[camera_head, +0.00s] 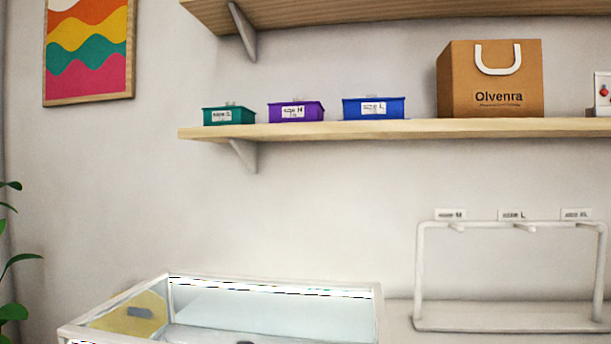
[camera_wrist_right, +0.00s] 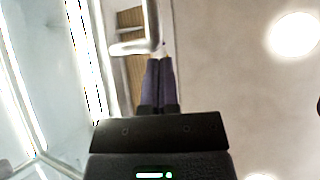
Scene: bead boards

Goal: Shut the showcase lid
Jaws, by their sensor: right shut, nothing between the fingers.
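The showcase (camera_head: 380,310) is a white-framed glass box at the bottom of the head view, cut off by the lower edge. A yellow panel and a small grey piece show in its left part. I cannot tell from the head view how the lid stands. In the right wrist view, glass with pale frame bars (camera_wrist_right: 78,50) fills the left side; whether it is the lid or the case is unclear. My right gripper (camera_wrist_right: 159,60) is shut and empty, its dark fingers to the right of this glass. My left gripper is in neither view.
A white rack (camera_head: 418,270) with size labels stands right of the showcase. Above, a wooden shelf (camera_head: 300,131) holds a green box (camera_head: 229,117), a purple box (camera_head: 310,112), a blue box (camera_head: 390,109) and a brown bag (camera_head: 490,80). A plant (camera_head: 12,310) is at the left edge.

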